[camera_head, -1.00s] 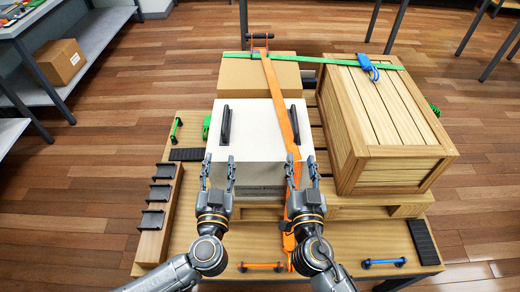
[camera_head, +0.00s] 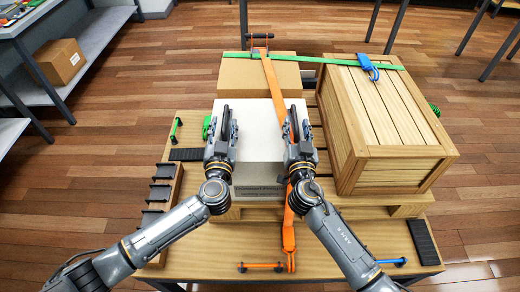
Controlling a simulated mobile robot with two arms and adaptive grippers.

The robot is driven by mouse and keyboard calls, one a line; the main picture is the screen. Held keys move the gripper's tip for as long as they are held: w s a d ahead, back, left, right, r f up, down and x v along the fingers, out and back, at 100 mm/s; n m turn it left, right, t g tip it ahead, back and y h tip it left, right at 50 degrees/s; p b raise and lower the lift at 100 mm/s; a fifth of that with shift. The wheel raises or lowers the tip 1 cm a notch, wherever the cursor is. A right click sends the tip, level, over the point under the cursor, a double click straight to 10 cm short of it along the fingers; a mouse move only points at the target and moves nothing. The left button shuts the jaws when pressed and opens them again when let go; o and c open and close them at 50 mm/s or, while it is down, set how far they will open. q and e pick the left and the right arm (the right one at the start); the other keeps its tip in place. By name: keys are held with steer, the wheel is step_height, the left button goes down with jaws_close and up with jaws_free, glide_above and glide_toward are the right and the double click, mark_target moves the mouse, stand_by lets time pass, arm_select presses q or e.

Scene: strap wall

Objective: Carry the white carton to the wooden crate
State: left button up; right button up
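The white carton (camera_head: 262,145) sits on the pallet in the middle, with a dark handle near each side of its top. My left gripper (camera_head: 222,122) is over the left handle, its fingers apart on either side of it. My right gripper (camera_head: 298,122) is over the right handle in the same way, fingers apart, and hides most of it. Whether the fingers touch the handles is unclear. An orange strap (camera_head: 272,85) runs over the carton's right part and passes beneath my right gripper. The wooden crate (camera_head: 378,110) stands just right of the carton.
A brown carton (camera_head: 258,72) stands behind the white one. Black brackets on a wooden block (camera_head: 165,190) stand left.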

arm_select(q)
steer(key=shift+w, duration=0.4)
arm_select(e)
steer(key=shift+w, duration=0.4)
arm_select(q)
jaws_close()
arm_select(e)
jaws_close()
